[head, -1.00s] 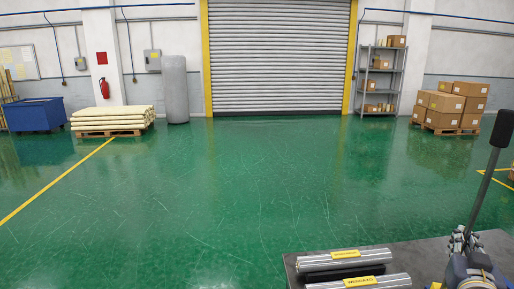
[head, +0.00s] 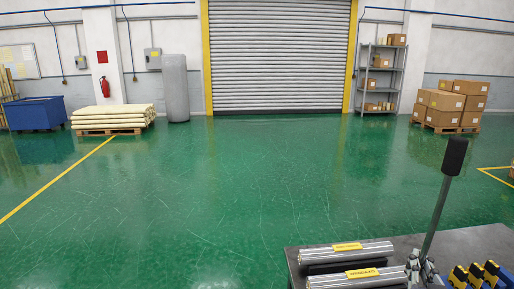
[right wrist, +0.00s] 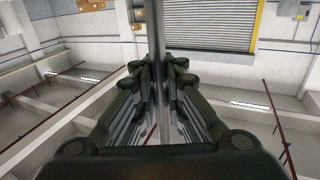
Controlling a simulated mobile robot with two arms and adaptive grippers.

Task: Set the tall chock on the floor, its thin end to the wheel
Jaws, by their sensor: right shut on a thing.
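My right gripper (head: 424,268) is low at the right of the head view, shut on a dark grey pole (head: 438,215) with a thick black end (head: 455,156) at its top. The pole tilts to the right and stands above the table. In the right wrist view the gripper (right wrist: 160,75) has the pole (right wrist: 157,25) between its fingers. The pole's lower end is hidden in the head view. I cannot make out a chock or a wheel for certain. My left gripper is out of view.
A grey table (head: 405,246) holds wrapped silver rolls (head: 345,253) with yellow labels. Several yellow and blue pieces (head: 478,275) stand at its right. The green floor (head: 230,190) beyond is clear. A pallet of boxes (head: 448,105) stands at the back right.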

